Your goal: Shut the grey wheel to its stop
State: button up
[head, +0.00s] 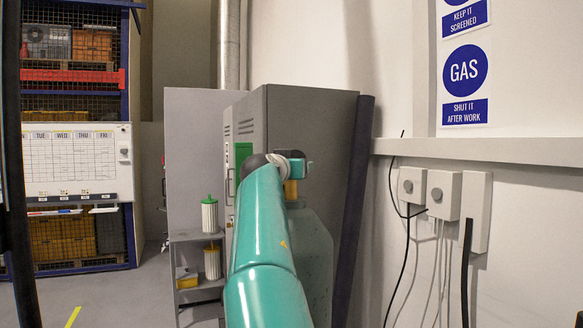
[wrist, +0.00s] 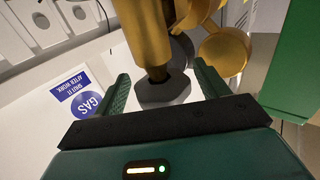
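The grey wheel (wrist: 165,90) is a dark, faceted knob on the end of a brass valve (wrist: 145,32) in the wrist view. It lies between the two green fingers of my gripper (wrist: 162,86), with a visible gap on each side. The fingers are open and hold nothing. In the head view the brass valve (head: 291,189) sits on top of a grey-green gas cylinder (head: 312,255). My teal arm reaches up in front of it and hides part of the cylinder. The wheel cannot be made out clearly in the head view.
A grey cabinet (head: 300,112) stands behind the cylinder, with a dark post (head: 355,200) beside it. Wall boxes with cables (head: 443,194) are at the right. A small shelf (head: 197,237) with white canisters stands left. In the wrist view a green block (wrist: 291,70) is at the right.

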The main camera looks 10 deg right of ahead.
dwell(0.3)
jog(key=n+t+y, duration=0.1)
jog(key=y, duration=0.1)
jog(key=shift+d+n+y, duration=0.15)
jog(key=shift+n+y, duration=0.15)
jog(key=shift+n, duration=0.1)
jog(key=shift+w+f+n+t+y, duration=0.1)
jog(key=shift+n+t+y, duration=0.15)
jog(key=shift+n+y, duration=0.65)
jog(key=shift+f+n+t+y, duration=0.1)
jog(key=shift+n+t+y, duration=0.3)
jog(key=shift+y, duration=0.8)
jog(key=shift+n+y, duration=0.4)
jog(key=shift+y, duration=0.1)
jog(key=shift+a+r+n+y, duration=0.1)
jog(key=shift+a+n+y, duration=0.1)
jog(key=shift+n+y, duration=1.15)
